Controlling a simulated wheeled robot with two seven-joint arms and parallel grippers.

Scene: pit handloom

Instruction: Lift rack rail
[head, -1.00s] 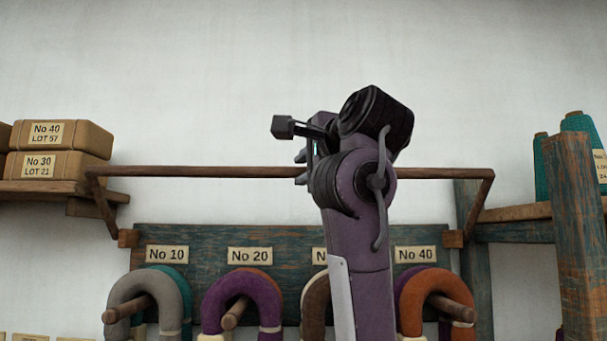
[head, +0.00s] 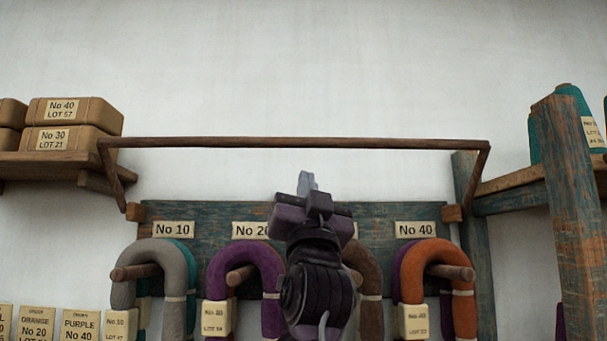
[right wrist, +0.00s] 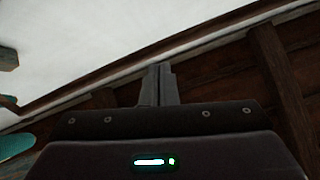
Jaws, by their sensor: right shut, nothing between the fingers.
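The rack rail (head: 220,142) is a thin brown wooden bar across the head view. A slanted arm at each end joins it to a small block on the blue-green rack board (head: 385,212). My right gripper (head: 307,182) points up in front of the board, its fingertips below the rail in the picture. Its fingers are shut and empty, and a gap shows between them and the rail. In the right wrist view the closed fingers (right wrist: 158,85) point up toward the white wall and dark beams. My left gripper is not in view.
Wrapped parcels (head: 85,112) sit on the left shelf. A worn post (head: 570,190) and teal cones stand at the right. The wall above the rail is bare.

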